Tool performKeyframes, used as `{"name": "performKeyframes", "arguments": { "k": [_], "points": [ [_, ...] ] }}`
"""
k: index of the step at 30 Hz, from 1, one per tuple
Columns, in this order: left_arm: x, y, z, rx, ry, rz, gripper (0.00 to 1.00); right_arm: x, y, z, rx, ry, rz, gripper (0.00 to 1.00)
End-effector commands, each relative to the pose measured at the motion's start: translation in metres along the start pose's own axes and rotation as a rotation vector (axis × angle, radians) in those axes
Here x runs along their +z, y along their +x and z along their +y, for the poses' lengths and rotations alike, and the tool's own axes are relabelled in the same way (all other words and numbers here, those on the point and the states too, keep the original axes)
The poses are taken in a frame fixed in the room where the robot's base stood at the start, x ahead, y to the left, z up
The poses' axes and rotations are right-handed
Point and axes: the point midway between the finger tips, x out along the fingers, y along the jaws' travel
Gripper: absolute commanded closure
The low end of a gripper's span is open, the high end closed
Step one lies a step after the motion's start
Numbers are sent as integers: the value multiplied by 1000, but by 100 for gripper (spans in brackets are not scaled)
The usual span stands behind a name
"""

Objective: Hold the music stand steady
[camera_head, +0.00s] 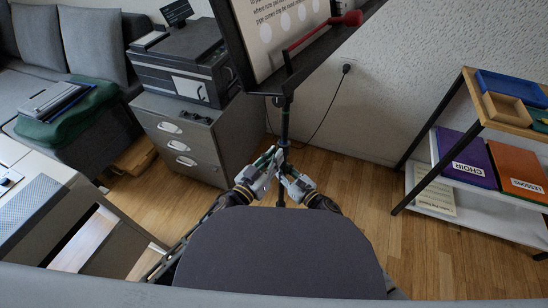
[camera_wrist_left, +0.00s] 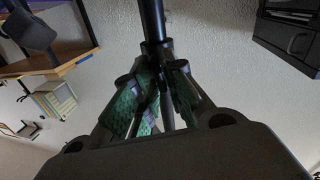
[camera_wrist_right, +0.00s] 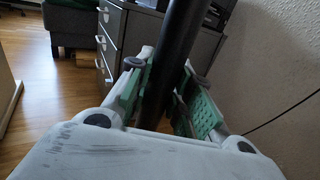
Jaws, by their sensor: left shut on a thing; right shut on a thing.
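The music stand's dark desk (camera_head: 238,50) is at the top of the head view, tilted, with a printed sheet (camera_head: 285,25) on it. Its black pole (camera_head: 285,122) runs down to my grippers. My left gripper (camera_head: 275,153) is shut on the pole; in the left wrist view the pole (camera_wrist_left: 152,20) runs between its green pads. My right gripper (camera_head: 285,167) is shut on the pole close by; in the right wrist view the pole (camera_wrist_right: 180,45) passes between its green pads. The stand's foot is hidden in the head view.
A red round-headed stick (camera_head: 325,26) lies along the desk's lip. A grey drawer cabinet (camera_head: 175,135) with a printer (camera_head: 180,65) stands left. A shelf rack (camera_head: 440,165) with folders and trays stands right. A cable (camera_head: 328,115) hangs on the wall behind. Wooden floor lies open between.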

Motion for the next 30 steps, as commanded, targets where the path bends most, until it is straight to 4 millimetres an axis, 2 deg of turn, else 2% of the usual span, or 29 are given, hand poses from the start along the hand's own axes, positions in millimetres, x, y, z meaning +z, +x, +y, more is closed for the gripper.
{"name": "performKeyframes", "arguments": {
  "k": [14, 30],
  "points": [
    [0, 0, 0, -1, 124, 0, 100, -1, -1, 0, 0, 1, 2, 100],
    [1, 0, 2, -1, 487, -1, 100, -1, -1, 0, -1, 1, 2, 100]
  ]
}}
